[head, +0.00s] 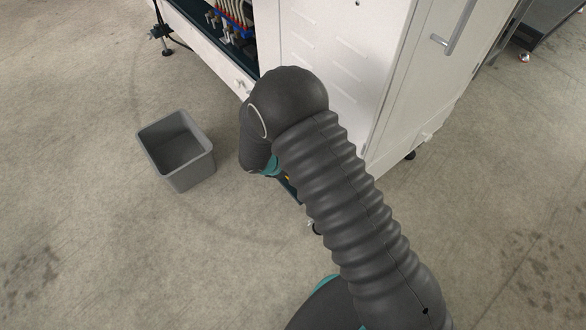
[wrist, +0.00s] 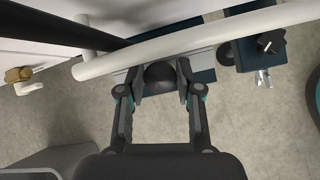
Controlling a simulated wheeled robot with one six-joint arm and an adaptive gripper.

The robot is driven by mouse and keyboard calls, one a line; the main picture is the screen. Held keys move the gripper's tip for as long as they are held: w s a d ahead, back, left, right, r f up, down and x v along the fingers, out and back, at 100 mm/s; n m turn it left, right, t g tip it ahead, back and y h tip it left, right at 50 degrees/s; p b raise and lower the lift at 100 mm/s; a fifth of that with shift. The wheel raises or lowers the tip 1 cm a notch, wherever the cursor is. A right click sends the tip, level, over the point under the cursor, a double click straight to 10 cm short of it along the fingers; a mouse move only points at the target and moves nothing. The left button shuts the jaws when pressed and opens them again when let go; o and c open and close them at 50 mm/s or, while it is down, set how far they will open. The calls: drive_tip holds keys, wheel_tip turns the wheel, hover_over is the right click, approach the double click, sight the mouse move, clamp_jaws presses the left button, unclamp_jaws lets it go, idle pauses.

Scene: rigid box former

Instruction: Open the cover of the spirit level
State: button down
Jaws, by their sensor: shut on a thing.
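In the wrist view my gripper (wrist: 160,78) has its two fingers closed on either side of a black rounded knob (wrist: 160,75). The knob sits at the fingertips, beside a white curved bar (wrist: 215,37). I cannot make out the spirit level or its cover as such, and I cannot tell whether the knob belongs to it. In the head view my own arm hides the gripper and what it holds, low by the corner of the white machine (head: 335,60).
A grey open bin (head: 190,178) stands on the floor left of my arm. A brass fitting (wrist: 18,75) sticks out at the left of the wrist view. A black star knob (wrist: 270,42) is at the right on a dark blue part.

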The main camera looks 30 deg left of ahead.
drive_tip(key=c, duration=0.8)
unclamp_jaws()
drive_tip(key=shift+w, duration=0.15)
drive_tip(key=shift+o, duration=0.2)
drive_tip(key=shift+s+a+r, duration=0.15)
drive_tip(key=shift+s+r, duration=0.1)
drive_tip(key=v, duration=1.1)
drive_tip(key=shift+r, duration=0.2)
drive_tip(key=shift+s, duration=0.1)
